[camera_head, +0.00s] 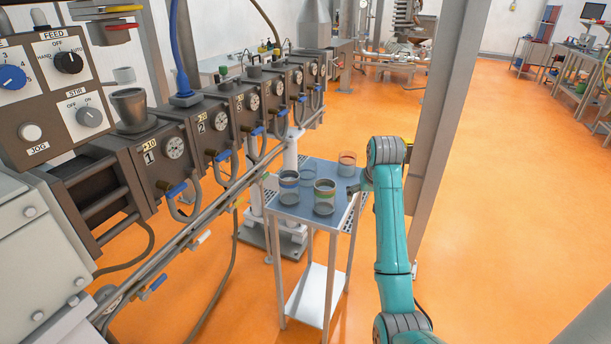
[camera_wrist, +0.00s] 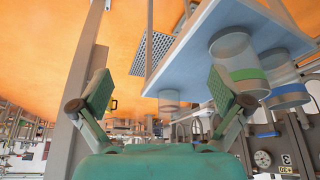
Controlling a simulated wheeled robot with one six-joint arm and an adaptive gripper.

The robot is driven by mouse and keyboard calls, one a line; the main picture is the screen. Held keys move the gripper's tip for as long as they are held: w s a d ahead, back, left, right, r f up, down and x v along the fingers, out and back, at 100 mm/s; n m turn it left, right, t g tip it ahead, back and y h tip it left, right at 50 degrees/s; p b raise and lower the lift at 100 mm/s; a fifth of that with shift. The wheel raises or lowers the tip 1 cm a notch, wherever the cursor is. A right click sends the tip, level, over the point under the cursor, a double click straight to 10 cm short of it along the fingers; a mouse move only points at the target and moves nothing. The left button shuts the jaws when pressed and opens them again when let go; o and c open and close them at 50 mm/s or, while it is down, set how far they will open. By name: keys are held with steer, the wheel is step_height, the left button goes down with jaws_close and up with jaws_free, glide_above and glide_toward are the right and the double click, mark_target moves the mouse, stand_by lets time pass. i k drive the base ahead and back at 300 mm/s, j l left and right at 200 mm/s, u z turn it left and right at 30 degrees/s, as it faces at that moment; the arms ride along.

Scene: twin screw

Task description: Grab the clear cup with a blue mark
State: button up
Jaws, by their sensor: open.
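The clear cup with a blue mark (camera_head: 289,187) stands upright on the left part of a small blue-topped table; its band also shows at the right edge of the wrist view (camera_wrist: 288,96). A clear cup with a green mark (camera_head: 324,197) stands to its right, and shows larger in the wrist view (camera_wrist: 240,68). My gripper (camera_head: 356,188) is at the table's right side, apart from the blue-marked cup, with the green-marked cup between them. In the wrist view my gripper (camera_wrist: 160,80) has its two fingers spread with nothing held.
A cup with an orange-red mark (camera_head: 347,164) stands at the back of the table (camera_head: 337,222). A machine with gauges and hoses (camera_head: 215,125) runs along the left. A grey post (camera_head: 449,110) rises behind my arm.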

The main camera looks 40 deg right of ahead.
mark_target(307, 173)
steer(key=i, duration=0.95)
